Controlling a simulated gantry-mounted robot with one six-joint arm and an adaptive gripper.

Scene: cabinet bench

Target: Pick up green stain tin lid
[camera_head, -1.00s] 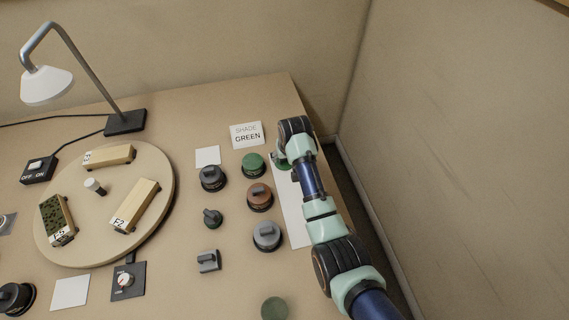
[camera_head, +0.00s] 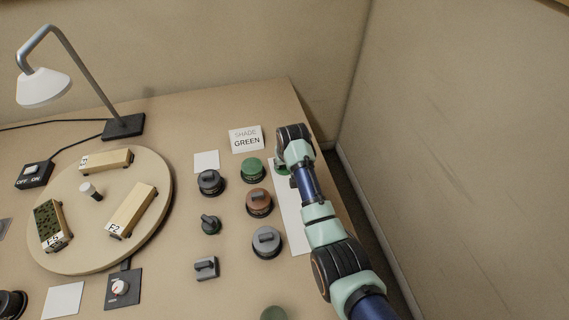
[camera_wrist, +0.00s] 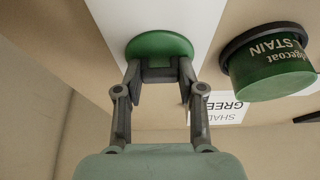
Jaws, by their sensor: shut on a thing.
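The green stain tin lid (camera_wrist: 159,46) is a round green disc at the top middle of the wrist view, between my gripper's fingertips. My gripper (camera_wrist: 160,71) is shut on it. The lid is over the white strip (camera_wrist: 112,35); I cannot tell whether it touches it. In the head view, the lid (camera_head: 282,167) shows only partly, beside my wrist. The green stain tin (camera_head: 251,169) stands left of my gripper. It also shows in the wrist view (camera_wrist: 272,75), with a dark rim and a stain label.
A SHADE GREEN card (camera_head: 246,140) stands behind the green tin. A brown tin (camera_head: 259,202) and grey tins (camera_head: 266,241) stand left of the white strip. A turntable (camera_head: 75,255) with sample blocks and a lamp (camera_head: 45,88) are further left. A wall is at the right.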

